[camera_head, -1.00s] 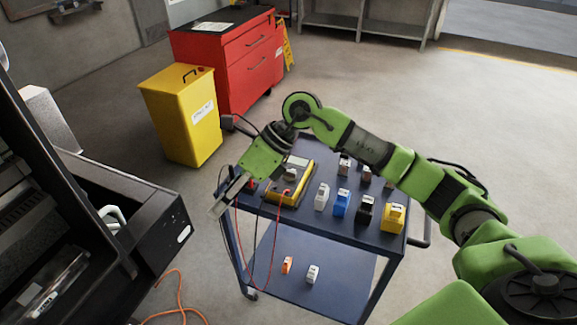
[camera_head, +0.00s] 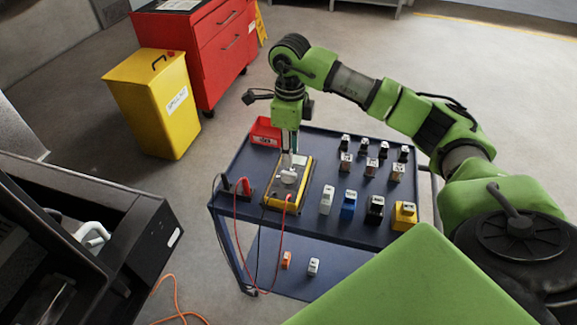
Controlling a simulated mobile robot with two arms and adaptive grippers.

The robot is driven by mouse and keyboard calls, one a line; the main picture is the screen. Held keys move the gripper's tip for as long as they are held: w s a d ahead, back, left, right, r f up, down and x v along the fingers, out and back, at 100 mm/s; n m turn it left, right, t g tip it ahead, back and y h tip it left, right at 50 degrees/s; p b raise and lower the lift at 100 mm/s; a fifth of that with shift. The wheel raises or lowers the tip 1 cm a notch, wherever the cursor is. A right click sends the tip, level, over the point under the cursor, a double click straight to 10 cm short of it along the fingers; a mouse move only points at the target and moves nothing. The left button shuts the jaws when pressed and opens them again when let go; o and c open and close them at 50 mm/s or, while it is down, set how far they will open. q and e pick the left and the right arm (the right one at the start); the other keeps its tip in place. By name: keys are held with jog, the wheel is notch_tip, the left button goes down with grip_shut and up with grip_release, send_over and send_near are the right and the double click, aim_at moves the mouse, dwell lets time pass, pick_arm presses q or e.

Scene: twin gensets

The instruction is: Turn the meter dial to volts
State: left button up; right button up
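The meter (camera_head: 299,184) is yellow and dark and lies on the blue cart (camera_head: 325,234). Its pale dial (camera_head: 288,175) shows near the middle of its face; the dial's pointing is too small to tell. My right gripper (camera_head: 289,165) comes down from above, its fingers pointing down at the dial and partly hiding the meter's upper face. I cannot tell whether the fingers touch the dial or how far apart they are. Red and black leads run from the meter's lower end. My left gripper is not in view.
Several small blocks, among them a white one (camera_head: 327,199), a blue one (camera_head: 348,205) and a yellow one (camera_head: 404,215), stand right of the meter. A red bin (camera_head: 266,132) is behind it. A yellow bin (camera_head: 160,105) and red cabinet (camera_head: 205,50) stand on the floor.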

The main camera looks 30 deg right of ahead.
aim_at(289, 173)
jog(key=f, duration=0.4)
jog(key=shift+w+p, duration=0.25)
jog(key=shift+p, duration=0.05)
notch_tip(289, 173, down, 3)
jog(key=shift+f, duration=0.35)
jog(key=shift+c, duration=1.4)
grip_shut()
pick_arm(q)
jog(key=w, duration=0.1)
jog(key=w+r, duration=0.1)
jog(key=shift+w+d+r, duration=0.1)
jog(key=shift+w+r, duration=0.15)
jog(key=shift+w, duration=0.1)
